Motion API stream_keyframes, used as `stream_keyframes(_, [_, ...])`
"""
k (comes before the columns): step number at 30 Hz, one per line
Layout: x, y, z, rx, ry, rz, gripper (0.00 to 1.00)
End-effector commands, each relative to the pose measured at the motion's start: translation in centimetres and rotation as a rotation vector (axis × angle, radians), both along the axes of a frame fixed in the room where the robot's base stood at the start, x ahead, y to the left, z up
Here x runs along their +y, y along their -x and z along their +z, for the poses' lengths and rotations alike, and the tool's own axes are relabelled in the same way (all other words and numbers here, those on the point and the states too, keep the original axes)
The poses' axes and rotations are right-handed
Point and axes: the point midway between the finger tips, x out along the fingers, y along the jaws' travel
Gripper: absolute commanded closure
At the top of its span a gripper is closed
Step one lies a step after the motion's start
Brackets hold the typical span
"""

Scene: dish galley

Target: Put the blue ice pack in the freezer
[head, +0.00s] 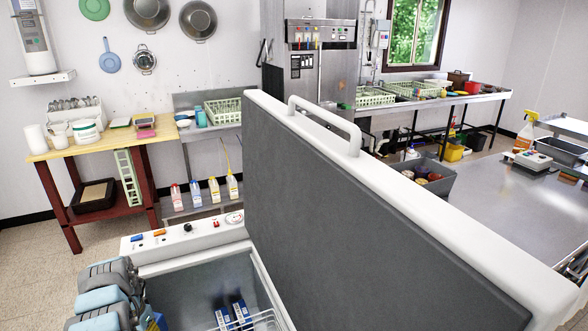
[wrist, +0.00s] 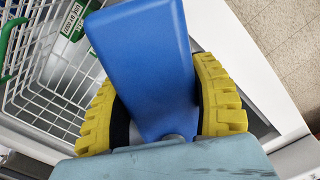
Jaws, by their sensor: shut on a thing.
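The blue ice pack (wrist: 150,65) fills the middle of the wrist view, a smooth flat block. My gripper (wrist: 165,105) is shut on it, with a yellow ribbed finger pressed to each side. In the head view my gripper is mostly cut off at the bottom left, beside the freezer. The chest freezer (head: 185,240) stands with its grey-lined lid (head: 370,215) raised. In the wrist view the ice pack appears above the freezer's rim area, beside a white wire basket (wrist: 50,85); its height above them cannot be told.
Blue-and-white packages (head: 232,313) lie in the freezer near a wire basket edge (head: 265,318). In the wrist view a green-labelled package (wrist: 75,20) is in the basket. The raised lid hides much to the right. A wooden table (head: 90,145) stands behind left.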

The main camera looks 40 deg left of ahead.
Motion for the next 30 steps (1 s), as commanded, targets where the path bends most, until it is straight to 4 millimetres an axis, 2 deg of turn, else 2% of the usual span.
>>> stream_keyframes(30, [0.7,1.4,0.9,0.001,0.001,0.04,0.8])
